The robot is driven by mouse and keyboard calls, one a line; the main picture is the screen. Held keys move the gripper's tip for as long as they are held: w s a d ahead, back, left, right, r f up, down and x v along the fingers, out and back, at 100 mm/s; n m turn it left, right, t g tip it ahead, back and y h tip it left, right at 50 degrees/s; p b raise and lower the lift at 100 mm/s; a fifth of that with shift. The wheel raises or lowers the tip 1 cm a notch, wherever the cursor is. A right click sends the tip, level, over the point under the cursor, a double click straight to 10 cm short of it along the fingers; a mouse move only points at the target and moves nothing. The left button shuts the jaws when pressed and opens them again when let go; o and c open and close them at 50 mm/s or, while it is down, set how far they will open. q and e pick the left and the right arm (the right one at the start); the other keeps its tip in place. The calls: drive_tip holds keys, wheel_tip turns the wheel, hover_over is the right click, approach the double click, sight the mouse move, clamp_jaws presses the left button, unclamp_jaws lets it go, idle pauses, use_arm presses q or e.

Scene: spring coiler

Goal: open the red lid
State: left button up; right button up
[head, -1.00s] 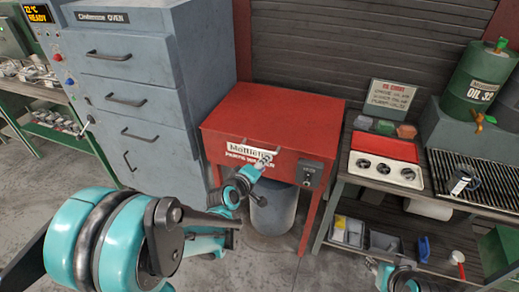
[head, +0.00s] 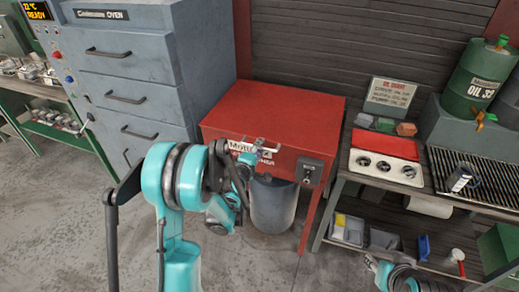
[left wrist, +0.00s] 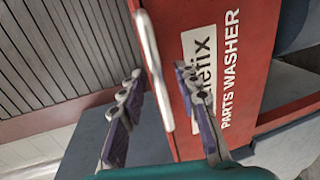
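The red lid (head: 275,112) is the flat top of the red parts washer (head: 312,222), and it lies closed. A pale bar handle (left wrist: 153,70) is at the washer's front and runs lengthwise in the left wrist view. My left gripper (head: 264,147) is at the lid's front edge, by the handle. In the left wrist view its two purple-padded fingers (left wrist: 158,76) are apart, with the bar showing between them and not clamped. My right gripper (head: 376,266) is low, at the bottom right of the head view; its fingers are too small to read.
A grey oven cabinet (head: 150,80) stands close on the left of the washer. A bench with a red-and-white tray (head: 385,160) and a green oil drum (head: 478,78) is on the right. A grey bucket (head: 273,205) is under the washer. The space above the lid is clear.

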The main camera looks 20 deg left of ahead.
use_arm(q)
drive_tip(key=shift+w, duration=0.15)
clamp_jaws()
